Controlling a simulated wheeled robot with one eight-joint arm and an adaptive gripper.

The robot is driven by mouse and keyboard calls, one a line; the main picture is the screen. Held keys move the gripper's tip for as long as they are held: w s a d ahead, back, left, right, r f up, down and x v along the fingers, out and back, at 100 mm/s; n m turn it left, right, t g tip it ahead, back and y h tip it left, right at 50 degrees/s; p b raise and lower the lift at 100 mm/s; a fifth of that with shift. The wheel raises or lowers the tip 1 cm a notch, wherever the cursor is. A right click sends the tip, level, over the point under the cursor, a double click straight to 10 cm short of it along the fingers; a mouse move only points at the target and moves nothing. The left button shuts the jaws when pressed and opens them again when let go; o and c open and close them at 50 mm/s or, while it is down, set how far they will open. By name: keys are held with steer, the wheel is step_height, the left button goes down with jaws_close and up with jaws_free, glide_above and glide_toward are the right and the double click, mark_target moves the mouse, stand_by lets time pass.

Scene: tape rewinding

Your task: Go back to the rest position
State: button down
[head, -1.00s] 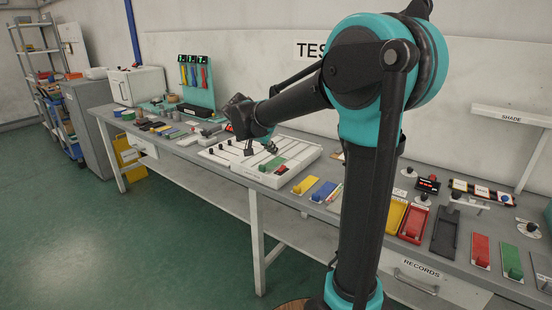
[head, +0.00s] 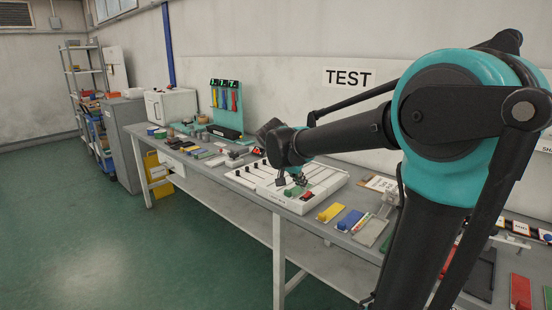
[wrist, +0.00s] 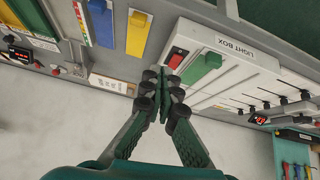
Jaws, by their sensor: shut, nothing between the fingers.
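My gripper (head: 297,180) hangs over the white light box on the bench in the head view. In the wrist view my gripper (wrist: 164,92) has its dark fingers together, with nothing between them.
The grey bench (head: 258,205) runs along the wall. Yellow (head: 331,212) and blue (head: 350,219) plates lie right of the box. A teal tool rack (head: 226,103) and a white cabinet (head: 172,107) stand behind left. Green floor (head: 90,240) is clear at left.

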steer(key=s+d+f+n+y, duration=0.2)
steer(key=s+d+f+n, duration=0.1)
steer(key=s+f, duration=0.7)
steer(key=s+d+f+n+g+y, duration=0.1)
steer(key=s+d+f+n+y, duration=0.2)
steer(key=s+f, duration=0.6)
steer(key=s+n, duration=0.1)
steer(key=s, duration=0.3)
steer(key=shift+d+f+n, duration=0.15)
steer(key=shift+f+n, duration=0.15)
steer(key=shift+f, duration=0.05)
steer(key=shift+s, duration=0.1)
